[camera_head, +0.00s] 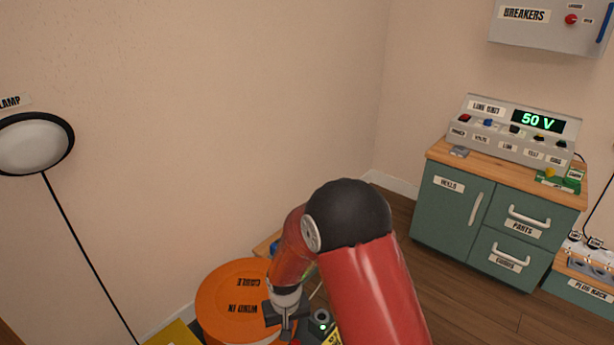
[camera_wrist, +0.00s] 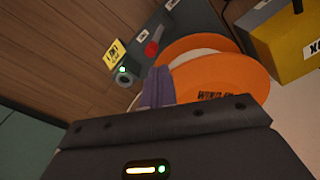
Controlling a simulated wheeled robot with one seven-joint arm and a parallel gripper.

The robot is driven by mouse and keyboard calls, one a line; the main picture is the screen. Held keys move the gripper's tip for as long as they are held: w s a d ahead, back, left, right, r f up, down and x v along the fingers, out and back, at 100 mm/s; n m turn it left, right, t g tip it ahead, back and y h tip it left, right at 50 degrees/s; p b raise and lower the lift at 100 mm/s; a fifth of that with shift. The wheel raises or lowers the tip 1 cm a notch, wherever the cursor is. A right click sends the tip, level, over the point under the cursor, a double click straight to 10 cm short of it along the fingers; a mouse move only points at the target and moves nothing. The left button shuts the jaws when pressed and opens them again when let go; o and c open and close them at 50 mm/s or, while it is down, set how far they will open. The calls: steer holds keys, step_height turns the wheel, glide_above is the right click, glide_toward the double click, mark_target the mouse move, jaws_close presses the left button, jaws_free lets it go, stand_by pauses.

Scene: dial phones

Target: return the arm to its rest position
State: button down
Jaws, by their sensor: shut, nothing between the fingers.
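My red arm with its black elbow reaches down at the lower middle of the head view. My gripper (camera_head: 286,332) hangs from it, pointing down, in front of the orange cable reel (camera_head: 222,290). Its fingers are together with nothing between them. In the wrist view the closed fingers (camera_wrist: 158,88) show above the dark gripper body, with the orange reel (camera_wrist: 220,85) behind and to their right. The reel's lettering reads upside down in the head view. Part of the reel is hidden by my gripper and arm.
A green cabinet (camera_head: 453,205) with a 50 V console (camera_head: 507,130) stands at the right. A breaker box (camera_head: 550,25) hangs above. A round lamp (camera_head: 33,145) is at the left. A yellow box (camera_head: 175,335) sits beside the reel. Bare floor lies before the cabinet.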

steer(key=d+r+m+t+p, duration=0.1)
steer(key=d+r, duration=0.3)
steer(key=r, duration=0.4)
steer(key=d+r, duration=0.3)
steer(key=r, duration=0.5)
steer(key=s+d+r+m+t+p, duration=0.1)
steer(key=s+d+r+t, duration=0.1)
steer(key=s+d+r, duration=0.5)
steer(key=s+d+r+m+t+p, duration=0.1)
steer(key=s+d+r+p, duration=0.1)
steer(key=s+d+r, duration=0.5)
steer(key=shift+s+r+t, duration=0.4)
steer(key=shift+s+r, duration=2.35)
steer(key=shift+r, duration=0.5)
